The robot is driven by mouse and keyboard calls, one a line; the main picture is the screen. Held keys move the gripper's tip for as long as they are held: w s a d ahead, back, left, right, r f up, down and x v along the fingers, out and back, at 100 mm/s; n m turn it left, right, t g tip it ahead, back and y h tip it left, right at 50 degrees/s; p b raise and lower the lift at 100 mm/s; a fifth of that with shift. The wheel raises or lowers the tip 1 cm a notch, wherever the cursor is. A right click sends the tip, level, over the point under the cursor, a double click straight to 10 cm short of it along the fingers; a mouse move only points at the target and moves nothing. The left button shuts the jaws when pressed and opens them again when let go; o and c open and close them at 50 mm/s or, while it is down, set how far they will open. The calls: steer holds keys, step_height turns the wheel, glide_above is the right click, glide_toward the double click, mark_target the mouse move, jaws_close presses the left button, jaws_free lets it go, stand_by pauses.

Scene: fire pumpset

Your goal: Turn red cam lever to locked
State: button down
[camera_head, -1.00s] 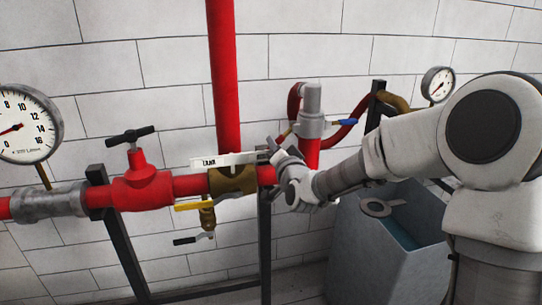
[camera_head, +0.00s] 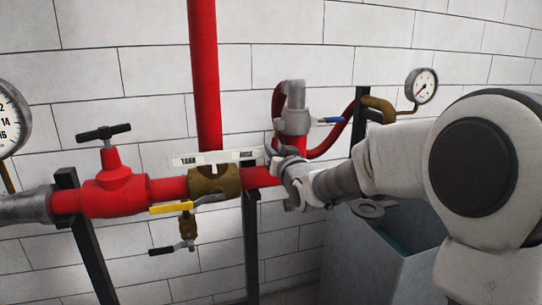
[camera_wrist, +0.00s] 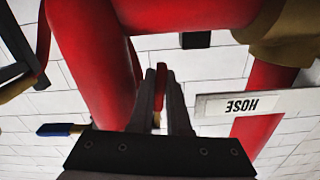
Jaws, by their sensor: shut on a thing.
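The red cam lever (camera_wrist: 160,85) shows in the wrist view as a slim red handle with a brass-coloured lower part, standing between my two fingers. My gripper (camera_wrist: 161,90) is shut on it, with one finger on each side. In the head view my gripper (camera_head: 272,153) is at the red pipe fitting, just right of the white TANK/HOSE label plate (camera_head: 215,158). There the lever is hidden behind my fingers or too small to make out, so I cannot tell its angle.
A grey coupling (camera_head: 295,118) with a blue lever (camera_head: 330,120) is just behind my gripper. A brass valve with a yellow lever (camera_head: 180,208) is to the left. A red valve with a black handle (camera_head: 104,131) is further left. A grey tank (camera_head: 400,255) stands below my arm.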

stand_by(0.4)
steer(key=c, duration=0.9)
jaws_free()
steer(key=shift+d, duration=0.1)
